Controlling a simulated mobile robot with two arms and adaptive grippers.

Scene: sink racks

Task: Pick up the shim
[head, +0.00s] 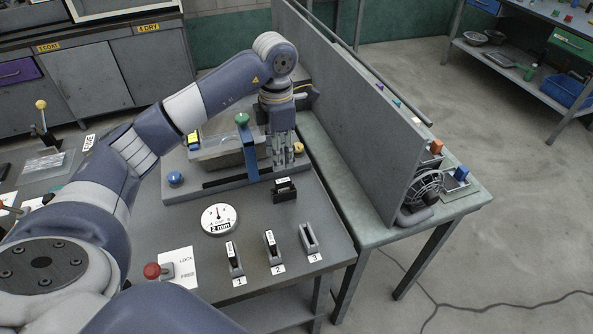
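My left gripper (288,160) points down at the right end of the grey fixture (215,186), behind a small black block (284,190) on the bench. The gap between its fingers is too small to judge, and I see nothing clearly held. No part is marked as the shim. Three small grey holders stand at the bench front: holder 1 (236,268) and holder 2 (272,258) each carry a dark piece with a white label. Holder 3 (308,240) looks empty. My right gripper is not in view.
A round white dial marked 2 mm (219,219) lies left of the holders. A red knob (152,271) sits by a LOCK/FREE card (180,268). A tall grey panel (350,110) stands along the right side. A blue upright (249,152) with a green knob stands left of my gripper.

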